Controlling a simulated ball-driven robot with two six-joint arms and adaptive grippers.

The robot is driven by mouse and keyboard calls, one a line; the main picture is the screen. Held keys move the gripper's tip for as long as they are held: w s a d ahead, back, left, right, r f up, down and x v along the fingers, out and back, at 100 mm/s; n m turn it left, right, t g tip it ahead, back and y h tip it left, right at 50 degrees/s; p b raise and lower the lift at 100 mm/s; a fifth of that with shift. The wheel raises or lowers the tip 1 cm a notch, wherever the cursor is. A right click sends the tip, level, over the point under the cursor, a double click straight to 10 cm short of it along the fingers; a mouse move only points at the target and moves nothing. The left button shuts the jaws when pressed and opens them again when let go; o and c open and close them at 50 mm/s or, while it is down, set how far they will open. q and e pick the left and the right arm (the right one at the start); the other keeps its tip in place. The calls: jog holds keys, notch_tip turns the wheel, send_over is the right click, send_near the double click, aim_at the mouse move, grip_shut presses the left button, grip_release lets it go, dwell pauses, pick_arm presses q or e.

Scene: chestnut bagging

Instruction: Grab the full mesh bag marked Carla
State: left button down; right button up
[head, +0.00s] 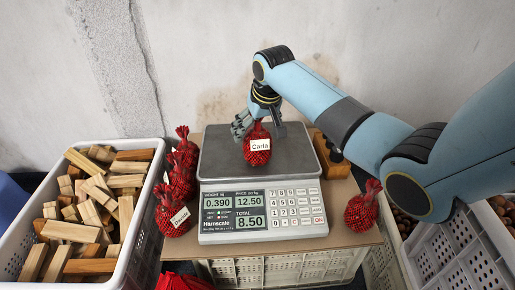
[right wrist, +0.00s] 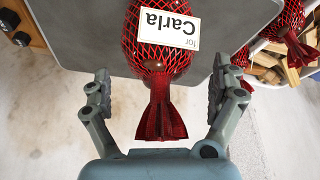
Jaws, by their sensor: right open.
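The full red mesh bag marked Carla (head: 260,155) stands on the weighing plate (head: 222,166) of the scale, its white label facing the head camera. In the right wrist view the bag (right wrist: 160,62) shows with its gathered red neck between the fingers. My right gripper (head: 259,128) is above the bag at its top. In the right wrist view the right gripper (right wrist: 163,98) is open, one finger on each side of the neck, with gaps on both sides. My left gripper is not in view.
The scale display (head: 236,212) reads 0.390, 12.50 and 8.50. Several other red bags, one labelled Claudia or similar (head: 173,220), stand left of the scale. Another bag (head: 362,206) stands to the right. A crate of wood blocks (head: 148,205) is at left; a wooden block (head: 332,157) is beside the scale.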

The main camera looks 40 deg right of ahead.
jog(key=shift+c, duration=0.4)
jog(key=c, duration=1.8)
